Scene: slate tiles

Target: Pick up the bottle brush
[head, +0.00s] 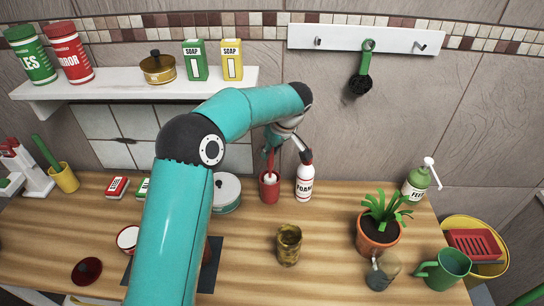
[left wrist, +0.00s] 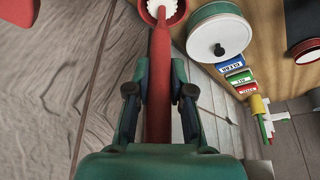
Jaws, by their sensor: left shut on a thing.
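The bottle brush has a red handle (head: 270,161), gripped from above near the back of the counter. In the left wrist view the handle (left wrist: 158,82) runs up the middle to white bristles (left wrist: 163,9) at the mouth of a red cup (left wrist: 180,14). The cup (head: 269,193) also shows in the head view, standing on the wooden counter. My left gripper (left wrist: 158,95) has its two fingers closed on either side of the handle. Whether the bristles touch the cup, and how deep they sit, I cannot tell. My right gripper is not in view.
A brown jar (head: 289,246) and a potted plant (head: 378,232) stand nearer. A shelf (head: 110,92) and a hook rail (head: 330,38) are on the wall.

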